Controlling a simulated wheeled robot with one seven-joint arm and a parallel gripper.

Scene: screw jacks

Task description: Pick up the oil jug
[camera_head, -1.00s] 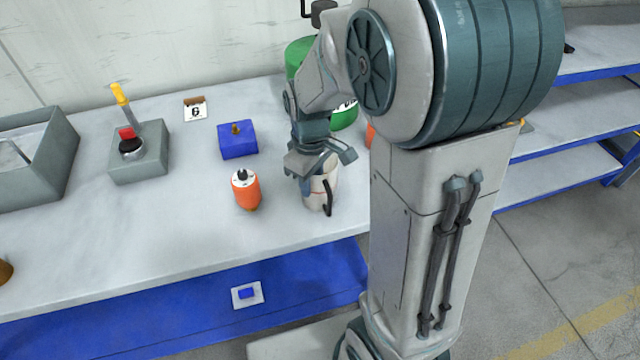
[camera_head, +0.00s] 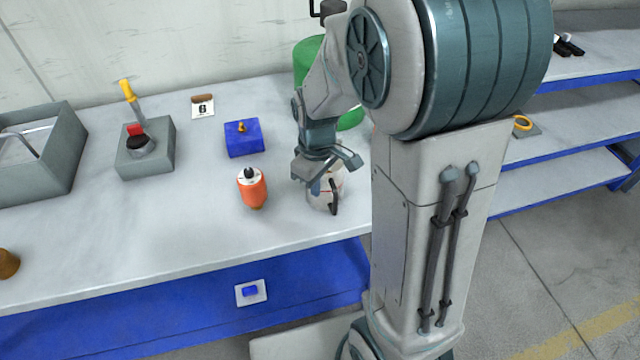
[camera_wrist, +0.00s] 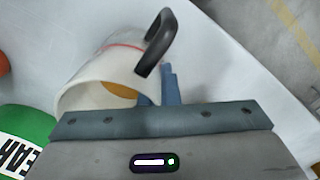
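The oil jug (camera_head: 317,199) is a white jug with a black handle, on the light bench top below my gripper. In the wrist view the jug (camera_wrist: 91,79) lies aslant, with its open mouth facing the hand, a thin red line and something orange-brown inside. My gripper (camera_head: 318,186) points down at the jug's top. In the wrist view its blue fingers (camera_wrist: 160,89) are close together at the rim beside the handle, one seeming inside the mouth and one outside. They look shut on the wall. The hand hides part of the rim.
An orange bottle (camera_head: 252,189) stands just left of the jug. A blue box (camera_head: 243,139), a grey lever box (camera_head: 146,160) and a grey tray (camera_head: 62,160) are farther left. A green container (camera_head: 303,58) stands behind my arm. The front bench edge is near the jug.

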